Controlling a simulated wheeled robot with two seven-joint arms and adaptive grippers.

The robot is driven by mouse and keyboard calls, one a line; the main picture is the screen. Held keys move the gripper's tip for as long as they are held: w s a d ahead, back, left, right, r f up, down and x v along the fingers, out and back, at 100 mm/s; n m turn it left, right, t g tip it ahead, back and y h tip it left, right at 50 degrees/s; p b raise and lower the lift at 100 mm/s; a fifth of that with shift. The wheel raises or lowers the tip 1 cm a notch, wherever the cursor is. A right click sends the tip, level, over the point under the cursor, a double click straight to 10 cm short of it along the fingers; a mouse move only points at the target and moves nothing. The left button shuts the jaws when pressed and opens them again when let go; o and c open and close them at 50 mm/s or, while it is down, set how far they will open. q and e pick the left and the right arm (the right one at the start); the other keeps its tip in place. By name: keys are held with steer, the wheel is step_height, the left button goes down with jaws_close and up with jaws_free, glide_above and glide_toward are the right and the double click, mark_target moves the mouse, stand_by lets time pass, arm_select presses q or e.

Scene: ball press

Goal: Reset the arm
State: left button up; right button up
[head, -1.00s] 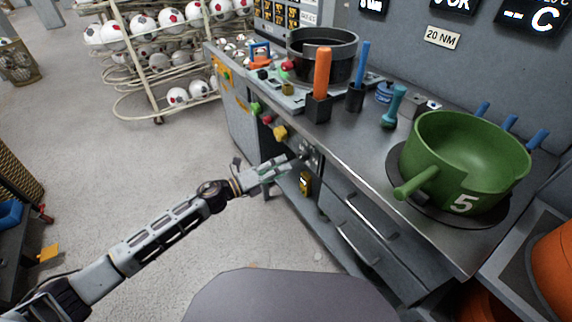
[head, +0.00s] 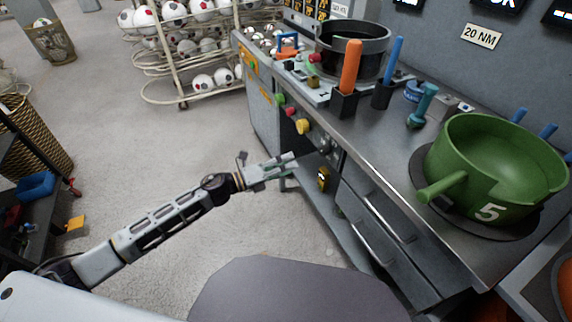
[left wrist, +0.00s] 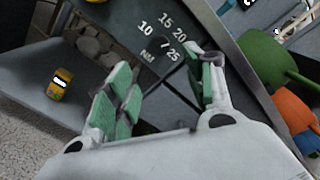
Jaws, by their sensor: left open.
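My left arm reaches in from the left in the head view. Its gripper (head: 286,166) is open and empty, in front of the workbench's front face and apart from it. In the left wrist view the two green-padded fingers (left wrist: 165,90) are spread with nothing between them. Beyond them is a dark panel (left wrist: 140,14) with the numbers 10, 15, 20, 25 and NM. My right gripper is not in view.
The metal workbench (head: 385,160) carries a green pot (head: 500,165) marked 5, a dark pot (head: 355,50), and orange and blue handles. Colored knobs (head: 302,126) stick out of its front. A yellow device (head: 323,179) sits on the lower shelf. Open floor (head: 140,150) lies left.

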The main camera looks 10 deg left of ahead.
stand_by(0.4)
arm_select(q)
steer(key=w+a+f+n+t+y, duration=0.2)
steer(key=w+a+n+y, duration=0.3)
steer(key=a+n+y, duration=0.3)
steer(key=w+a+f+n+t+y, duration=0.25)
steer(key=w+a+n+y, duration=0.2)
steer(key=a+n, duration=0.45)
steer(key=s+a+f+n+g+y, duration=0.35)
steer(key=a+f+n+y, duration=0.2)
steer(key=n, duration=0.25)
steer(key=s+d+f+n+g+h, duration=0.1)
steer(key=s+d+f+n+g, duration=0.1)
steer(key=s+f, duration=0.7)
steer(key=s+d+f+n+g+h+p, duration=0.1)
steer(key=s+d+f+n+g, duration=0.2)
steer(key=s+d+f, duration=0.3)
steer(key=s+d+f+n+g+h, duration=0.2)
steer(key=s+d+f+g, duration=0.3)
steer(key=s+f, duration=0.7)
steer(key=s, duration=0.7)
steer(key=shift+f, duration=0.35)
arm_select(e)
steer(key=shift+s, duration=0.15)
